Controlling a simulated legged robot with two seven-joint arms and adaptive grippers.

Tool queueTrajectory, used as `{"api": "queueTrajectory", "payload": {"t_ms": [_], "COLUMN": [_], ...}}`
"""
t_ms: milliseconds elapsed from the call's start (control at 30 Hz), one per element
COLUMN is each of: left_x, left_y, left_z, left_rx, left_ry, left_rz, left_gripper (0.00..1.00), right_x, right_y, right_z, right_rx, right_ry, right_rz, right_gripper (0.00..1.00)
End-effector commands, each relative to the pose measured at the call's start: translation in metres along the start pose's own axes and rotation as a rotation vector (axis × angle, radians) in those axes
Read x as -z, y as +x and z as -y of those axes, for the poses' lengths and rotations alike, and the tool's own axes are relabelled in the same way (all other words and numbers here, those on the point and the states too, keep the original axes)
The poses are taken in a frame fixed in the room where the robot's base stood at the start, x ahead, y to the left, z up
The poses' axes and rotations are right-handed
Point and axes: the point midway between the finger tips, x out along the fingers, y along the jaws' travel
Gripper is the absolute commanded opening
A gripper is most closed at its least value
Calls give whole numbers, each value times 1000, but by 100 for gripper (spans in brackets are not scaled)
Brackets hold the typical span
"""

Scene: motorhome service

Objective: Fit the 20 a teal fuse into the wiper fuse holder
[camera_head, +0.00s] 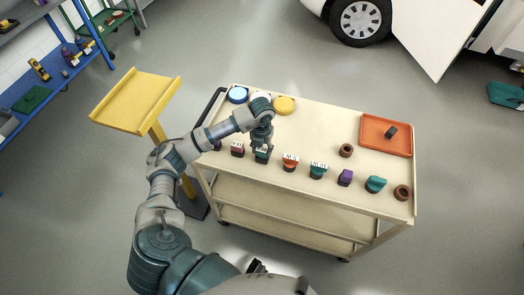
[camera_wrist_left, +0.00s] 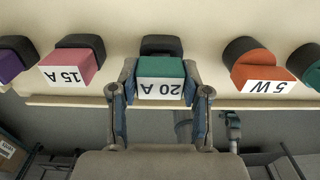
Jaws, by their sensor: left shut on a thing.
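The teal 20 A fuse (camera_wrist_left: 160,67) is between the fingers of my left gripper (camera_wrist_left: 160,95) in the left wrist view, its white label facing the camera. A dark block (camera_wrist_left: 161,45) shows right behind it; I cannot tell whether it belongs to the fuse. In the head view my left gripper (camera_head: 262,142) points down at the front edge of the cart, shut on the fuse (camera_head: 261,154), which is partly hidden. The wiper fuse holder cannot be told by name; a small dark block (camera_head: 391,132) lies in the orange tray (camera_head: 371,142). My right gripper is not in view.
A pink 15 A fuse (camera_head: 237,149) stands left of the gripper, an orange 5 W piece (camera_head: 290,161) right, then teal and purple pieces. Two brown rings (camera_head: 346,150) stand on the cart (camera_head: 320,125). Blue (camera_head: 238,95) and yellow (camera_head: 284,105) discs sit behind. The cart's middle is clear.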

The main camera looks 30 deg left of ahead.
Motion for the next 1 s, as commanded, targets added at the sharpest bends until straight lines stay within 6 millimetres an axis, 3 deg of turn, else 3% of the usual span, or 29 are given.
{"api": "queueTrajectory", "payload": {"t_ms": [167, 233, 633, 1000], "left_x": [-2, -12, -88, -114], "left_y": [-24, -22, -31, -41], "left_z": [1, 12, 86, 110], "left_rx": [-4, -2, -3, -3], "left_ry": [-4, -3, -5, -5], "left_rz": [4, 1, 0, 3], "left_gripper": [18, 18, 18, 18], "right_x": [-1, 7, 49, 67], "right_y": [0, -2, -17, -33], "right_z": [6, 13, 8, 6], "right_rx": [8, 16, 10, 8], "right_ry": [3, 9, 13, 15], "right_rz": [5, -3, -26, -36], "right_gripper": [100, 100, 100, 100]}}
